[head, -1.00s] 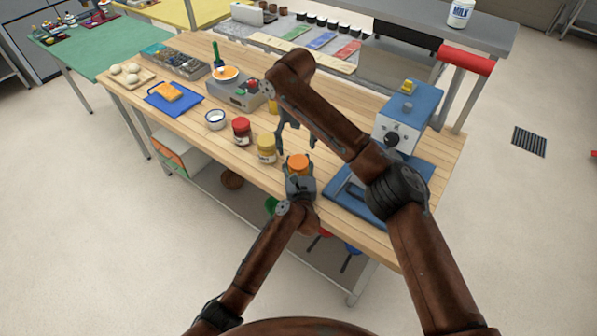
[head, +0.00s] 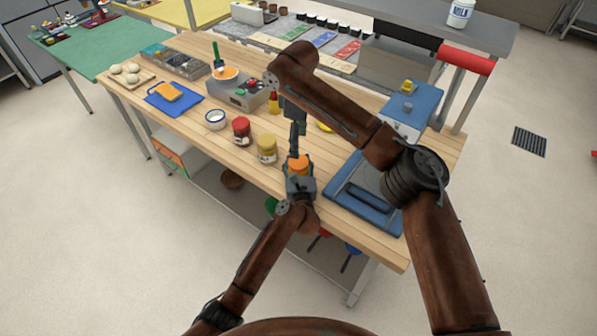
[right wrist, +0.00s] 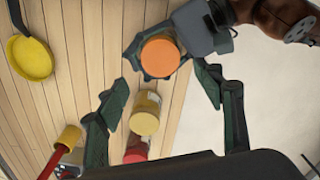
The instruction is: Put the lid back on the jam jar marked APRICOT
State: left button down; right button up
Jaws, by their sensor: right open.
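A jar with a round orange top (head: 298,162) is at the table's front edge, and its top shows in the right wrist view (right wrist: 160,57). I cannot tell whether that top is a lid or a fill, and I can read no label on it. My left gripper (head: 300,180) is shut around this jar from the front. My right gripper (head: 296,145) points down just above and behind the jar; in the right wrist view (right wrist: 162,92) its fingers are spread and empty. A yellow-topped jar (head: 266,148) and a red-topped jar (head: 241,130) stand to the left. I see no loose lid.
A blue machine (head: 413,106) stands at the right behind my right arm. A yellow round pan-like thing (right wrist: 30,58) lies behind the jars.

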aim_at(298, 161)
pick_arm(q)
jog(key=shift+r, duration=0.1)
pick_arm(e)
jog(key=shift+f, duration=4)
jog(key=shift+c, duration=0.4)
jog(key=c, duration=1.1)
jog(key=shift+m, duration=0.5)
jog(key=shift+w, duration=0.1)
jog(key=o, duration=1.3)
jog(key=shift+o, duration=0.2)
